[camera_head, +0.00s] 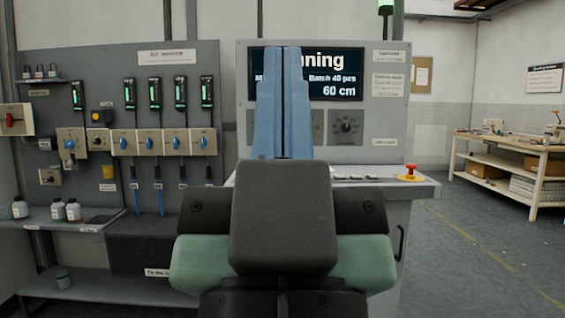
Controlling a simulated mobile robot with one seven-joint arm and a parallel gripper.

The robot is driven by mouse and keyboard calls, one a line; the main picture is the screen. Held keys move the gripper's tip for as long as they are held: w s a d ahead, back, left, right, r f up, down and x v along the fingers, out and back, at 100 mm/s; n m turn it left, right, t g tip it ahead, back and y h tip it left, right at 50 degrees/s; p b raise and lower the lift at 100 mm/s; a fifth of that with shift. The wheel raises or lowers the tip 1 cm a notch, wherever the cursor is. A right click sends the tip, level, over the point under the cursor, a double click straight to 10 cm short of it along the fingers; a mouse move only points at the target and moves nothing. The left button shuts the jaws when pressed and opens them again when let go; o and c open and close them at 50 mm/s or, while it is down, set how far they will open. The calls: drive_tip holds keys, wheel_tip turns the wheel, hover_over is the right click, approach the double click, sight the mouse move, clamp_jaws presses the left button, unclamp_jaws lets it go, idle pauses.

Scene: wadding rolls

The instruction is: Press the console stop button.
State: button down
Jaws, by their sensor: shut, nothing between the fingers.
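The console (398,120) is a grey cabinet with a screen in its upper part and a sloping desk in front. A red mushroom button (410,169) on a yellow base sits at the right end of this desk, and looks like the stop button. My gripper (284,52) has two long blue fingers pointing up in the picture, side by side and shut, with nothing between them. It is in front of the screen, left of the red button and apart from it in the picture. My gripper and arm hide the left part of the screen and much of the desk.
The screen (335,92) shows "nning", "Batch 40 pcs" and "60 cm". Several flat pale buttons (345,177) lie left of the red one. A panel (100,90) with switches and green-lit devices stands at left. A workbench (510,141) stands at right, with open floor before it.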

wheel_tip(320, 180, up, 34)
drive_tip(key=p, duration=3.1)
drive_tip(key=shift+f, duration=0.2)
